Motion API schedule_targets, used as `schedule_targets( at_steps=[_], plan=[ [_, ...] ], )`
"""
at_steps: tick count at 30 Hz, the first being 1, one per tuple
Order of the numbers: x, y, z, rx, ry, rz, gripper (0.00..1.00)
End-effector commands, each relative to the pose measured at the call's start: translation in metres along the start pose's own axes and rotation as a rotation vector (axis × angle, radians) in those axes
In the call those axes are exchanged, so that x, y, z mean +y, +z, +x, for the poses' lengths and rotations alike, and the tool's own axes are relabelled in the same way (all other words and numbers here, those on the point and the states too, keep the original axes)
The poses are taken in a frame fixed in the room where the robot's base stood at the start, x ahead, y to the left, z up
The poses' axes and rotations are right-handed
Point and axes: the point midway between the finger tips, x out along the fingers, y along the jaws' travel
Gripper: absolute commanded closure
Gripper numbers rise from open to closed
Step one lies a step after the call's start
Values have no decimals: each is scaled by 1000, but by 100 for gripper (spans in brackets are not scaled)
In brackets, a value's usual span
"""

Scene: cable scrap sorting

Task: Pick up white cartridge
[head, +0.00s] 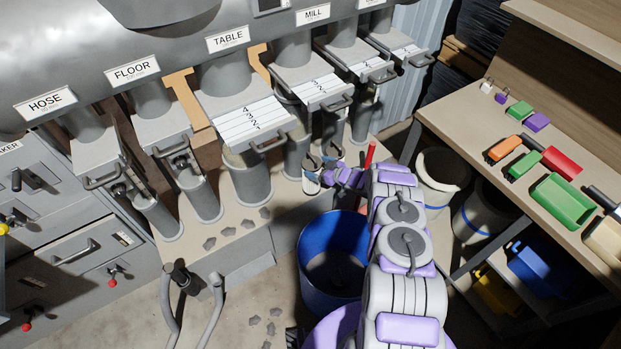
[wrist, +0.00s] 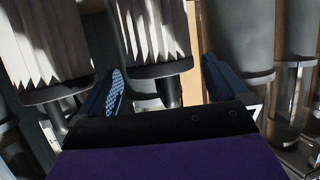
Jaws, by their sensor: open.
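Beyond the fingers stands a pale pleated cylinder (wrist: 155,32) with a dark lower rim. A second pale pleated cylinder (wrist: 48,45) is to its left. They look like white cartridges, but I cannot tell for sure. The nearer one lines up with the gap between the fingers and appears apart from them.
A blue bin (head: 332,262) stands below my arm. Grey pipes (head: 250,177) and labelled hoppers line the back. A workbench (head: 470,125) with colored blocks and trays is at the right. A red post (head: 369,158) is near my gripper.

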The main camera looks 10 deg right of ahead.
Motion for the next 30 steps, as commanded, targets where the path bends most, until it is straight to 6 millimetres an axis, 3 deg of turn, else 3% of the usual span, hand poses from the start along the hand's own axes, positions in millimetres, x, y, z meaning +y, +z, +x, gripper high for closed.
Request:
schedule_targets(
  at_steps=[10,21,30],
  plan=[
    [-2,8,42,-1,0,-1,0],
    [-2,5,49,0,1,0,0],
    [-2,5,49,0,1,0,28]
  ],
)
